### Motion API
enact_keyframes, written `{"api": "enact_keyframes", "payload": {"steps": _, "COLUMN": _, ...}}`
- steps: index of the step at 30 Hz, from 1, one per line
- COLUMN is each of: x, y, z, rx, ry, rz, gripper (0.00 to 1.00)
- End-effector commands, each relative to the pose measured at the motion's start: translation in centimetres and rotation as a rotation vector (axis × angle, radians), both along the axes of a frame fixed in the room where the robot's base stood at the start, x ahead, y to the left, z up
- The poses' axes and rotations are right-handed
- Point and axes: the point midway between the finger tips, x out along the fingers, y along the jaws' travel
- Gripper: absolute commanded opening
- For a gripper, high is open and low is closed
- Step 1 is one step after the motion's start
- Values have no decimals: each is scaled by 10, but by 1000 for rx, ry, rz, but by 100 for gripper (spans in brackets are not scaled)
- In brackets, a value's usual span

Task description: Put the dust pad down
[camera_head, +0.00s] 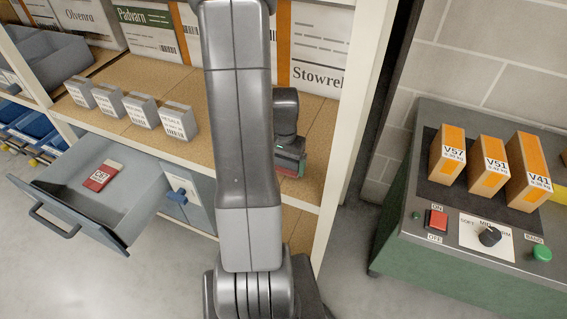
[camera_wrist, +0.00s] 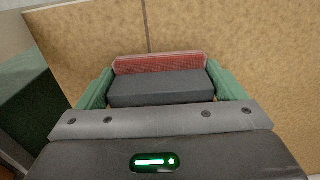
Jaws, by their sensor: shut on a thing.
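The dust pad (camera_wrist: 160,88) shows in the wrist view as a dark grey block with a red strip along its far edge. My gripper (camera_wrist: 160,92) is shut on it, with a green finger at each end of the block. In the head view my gripper (camera_head: 290,160) is over the right end of the wooden shelf (camera_head: 318,140), partly behind my arm. Only a little red of the pad shows there. The shelf surface fills most of the wrist view behind the pad. I cannot tell whether the pad touches it.
Several grey labelled blocks (camera_head: 140,110) stand on the shelf at left. An open drawer (camera_head: 130,205) holds a red and white item (camera_head: 101,177). White cartons (camera_head: 318,45) line the shelf's back. A green machine (camera_head: 480,225) with orange boxes (camera_head: 492,163) stands at right.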

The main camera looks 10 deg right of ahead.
Motion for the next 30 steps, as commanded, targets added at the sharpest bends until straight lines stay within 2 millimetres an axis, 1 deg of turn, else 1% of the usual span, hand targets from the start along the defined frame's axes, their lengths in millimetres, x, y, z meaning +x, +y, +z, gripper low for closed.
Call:
{"api": "enact_keyframes", "payload": {"steps": 2, "x": 0, "y": 0, "z": -4, "rx": -1, "ry": -1, "rz": 0, "gripper": 65}}
{"api": "enact_keyframes", "payload": {"steps": 9, "x": 0, "y": 0, "z": -4, "rx": 0, "ry": -2, "rz": 0, "gripper": 65}}
{"api": "enact_keyframes", "payload": {"steps": 13, "x": 0, "y": 0, "z": -9, "rx": 0, "ry": -2, "rz": 0, "gripper": 65}}
{"api": "enact_keyframes", "payload": {"steps": 14, "x": 0, "y": 0, "z": -8, "rx": 0, "ry": -2, "rz": 0, "gripper": 94}}
{"api": "enact_keyframes", "payload": {"steps": 15, "x": 0, "y": 0, "z": -7, "rx": 0, "ry": -1, "rz": 0, "gripper": 100}}
{"api": "enact_keyframes", "payload": {"steps": 23, "x": 0, "y": 0, "z": -6, "rx": 0, "ry": -1, "rz": 0, "gripper": 100}}
{"api": "enact_keyframes", "payload": {"steps": 26, "x": 1, "y": 0, "z": 0, "rx": 0, "ry": -4, "rz": 0, "gripper": 100}}
{"api": "enact_keyframes", "payload": {"steps": 29, "x": 2, "y": 0, "z": 13, "rx": -1, "ry": -7, "rz": 0, "gripper": 100}}
{"api": "enact_keyframes", "payload": {"steps": 30, "x": 2, "y": 0, "z": 20, "rx": -1, "ry": -7, "rz": 0, "gripper": 100}}
